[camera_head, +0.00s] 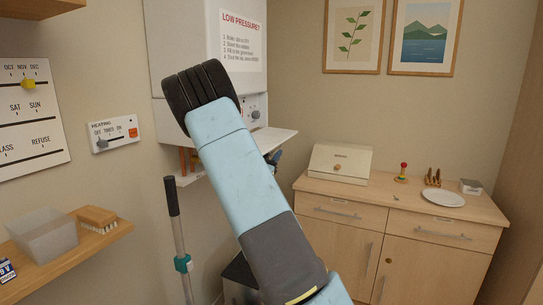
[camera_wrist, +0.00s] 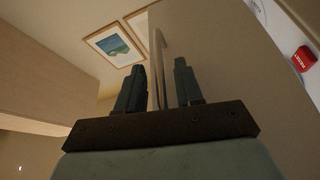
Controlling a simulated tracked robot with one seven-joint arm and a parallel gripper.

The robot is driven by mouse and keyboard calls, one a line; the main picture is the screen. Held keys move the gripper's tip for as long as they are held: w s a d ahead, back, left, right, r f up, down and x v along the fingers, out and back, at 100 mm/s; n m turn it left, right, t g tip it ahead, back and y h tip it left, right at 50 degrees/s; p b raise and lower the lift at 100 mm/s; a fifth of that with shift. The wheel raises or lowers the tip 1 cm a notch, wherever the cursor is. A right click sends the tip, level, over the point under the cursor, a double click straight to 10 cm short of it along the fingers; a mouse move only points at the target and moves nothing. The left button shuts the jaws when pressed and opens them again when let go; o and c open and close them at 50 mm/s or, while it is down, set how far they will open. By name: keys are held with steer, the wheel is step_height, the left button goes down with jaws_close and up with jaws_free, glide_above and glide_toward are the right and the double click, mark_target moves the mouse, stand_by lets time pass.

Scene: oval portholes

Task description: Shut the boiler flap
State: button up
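The white boiler (camera_head: 180,60) hangs on the wall in the head view. Its pale flap (camera_head: 275,139) sticks out roughly level below a strip with a dark knob. My arm crosses in front and hides part of the boiler and flap. I cannot tell whether the fingers touch the bar, or whether this panel is the flap.
A heating control panel (camera_head: 115,134) and a sliding chart (camera_head: 30,110) are on the left wall. A shelf (camera_head: 75,262) holds a tub and a brush. A wooden cabinet (camera_head: 400,210) stands right. A red part (camera_wrist: 304,58) shows at the wrist view's right edge.

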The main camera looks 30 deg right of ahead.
jaws_close()
stand_by(0.4)
